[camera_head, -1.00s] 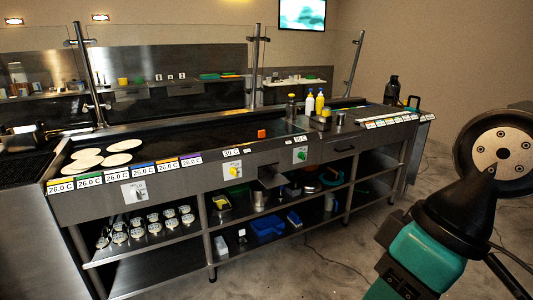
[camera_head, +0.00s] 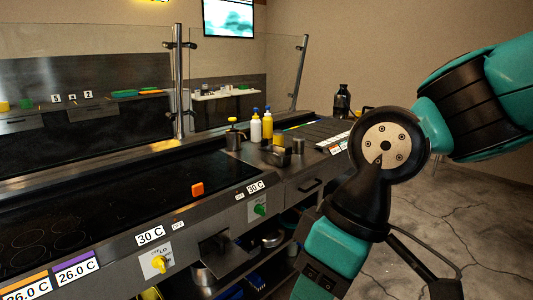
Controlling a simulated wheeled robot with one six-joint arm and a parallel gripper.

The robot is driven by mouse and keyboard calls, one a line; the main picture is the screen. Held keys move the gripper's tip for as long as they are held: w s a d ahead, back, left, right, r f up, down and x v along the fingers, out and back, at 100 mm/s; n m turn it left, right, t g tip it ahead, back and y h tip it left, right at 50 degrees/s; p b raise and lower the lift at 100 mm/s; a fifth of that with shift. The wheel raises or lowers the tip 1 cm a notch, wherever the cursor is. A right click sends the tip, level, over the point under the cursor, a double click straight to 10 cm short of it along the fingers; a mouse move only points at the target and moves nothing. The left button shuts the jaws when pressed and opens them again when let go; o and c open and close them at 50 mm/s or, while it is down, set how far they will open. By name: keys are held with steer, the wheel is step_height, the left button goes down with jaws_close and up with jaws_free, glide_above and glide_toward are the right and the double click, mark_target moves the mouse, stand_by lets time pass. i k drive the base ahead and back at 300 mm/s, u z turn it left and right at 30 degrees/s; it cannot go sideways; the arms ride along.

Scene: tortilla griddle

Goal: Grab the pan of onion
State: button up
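I cannot make out a pan of onion in the head view. A row of lidded or covered compartments (camera_head: 312,137) with coloured labels along its front edge lies at the far right end of the counter, partly hidden by my arm. What is inside them cannot be seen. My arm's teal and black links fill the right side of the picture. My gripper is outside the picture.
The long counter with a dark griddle top (camera_head: 120,205) runs from lower left to the back. An orange block (camera_head: 197,189) lies on it. A glass screen rises behind. Open floor (camera_head: 475,225) lies at right.

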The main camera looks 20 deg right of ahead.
mark_target(281, 157)
steer(key=z, duration=1.35)
steer(key=i, duration=2.75)
steer(key=u, duration=2.7)
